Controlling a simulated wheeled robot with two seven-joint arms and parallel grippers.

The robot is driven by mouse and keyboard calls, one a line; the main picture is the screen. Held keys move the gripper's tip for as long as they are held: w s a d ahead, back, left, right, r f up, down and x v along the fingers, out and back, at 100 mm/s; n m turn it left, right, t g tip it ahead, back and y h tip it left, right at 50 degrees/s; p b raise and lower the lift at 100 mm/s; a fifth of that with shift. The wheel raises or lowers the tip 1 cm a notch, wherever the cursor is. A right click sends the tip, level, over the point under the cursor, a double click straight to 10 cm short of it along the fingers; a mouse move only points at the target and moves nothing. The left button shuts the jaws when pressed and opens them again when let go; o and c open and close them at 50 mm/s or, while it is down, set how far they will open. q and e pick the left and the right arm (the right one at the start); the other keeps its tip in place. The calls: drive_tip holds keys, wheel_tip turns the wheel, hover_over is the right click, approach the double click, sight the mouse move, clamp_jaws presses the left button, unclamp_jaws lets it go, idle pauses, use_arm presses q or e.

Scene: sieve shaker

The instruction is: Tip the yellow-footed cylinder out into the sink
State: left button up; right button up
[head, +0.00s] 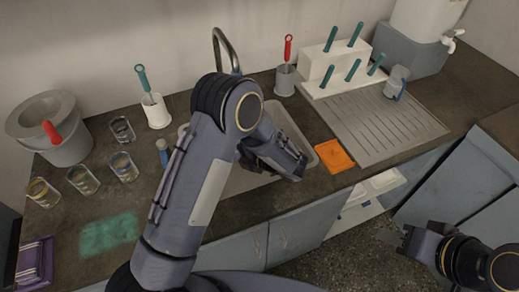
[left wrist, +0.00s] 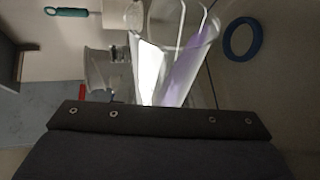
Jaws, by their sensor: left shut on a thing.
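My left gripper (head: 296,170) hangs over the sink (head: 248,182), at the end of the arm that crosses the middle of the head view. In the left wrist view, a clear cylinder (left wrist: 178,60) stands out just beyond the dark gripper edge, and the gripper is shut on it. It looks tilted, with a pale purple streak. Its foot is hidden, so I see no yellow. In the head view my arm and gripper hide it. My right gripper (head: 400,243) is empty and apart from everything, low at the right, with its fingers spread.
Several glass beakers (head: 123,167) stand left of the sink, near a grey bucket (head: 62,135). A blue-marked cylinder (head: 162,153) stands at the sink's left. An orange cloth (head: 334,156) lies to its right, before the ribbed drainboard (head: 385,130). A faucet (head: 226,45) rises behind.

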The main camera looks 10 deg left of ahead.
use_arm(q)
drive_tip(key=shift+w+f+m+g+y+p, duration=0.1)
drive_tip(key=shift+m+g+y+p, duration=0.2)
drive_tip(key=shift+m+y+p, duration=0.3)
idle(0.7)
drive_tip(key=shift+d+r+p, duration=0.1)
drive_tip(key=shift+r+p, duration=0.1)
drive_tip(key=shift+p, duration=0.3)
drive_tip(key=shift+f, duration=0.1)
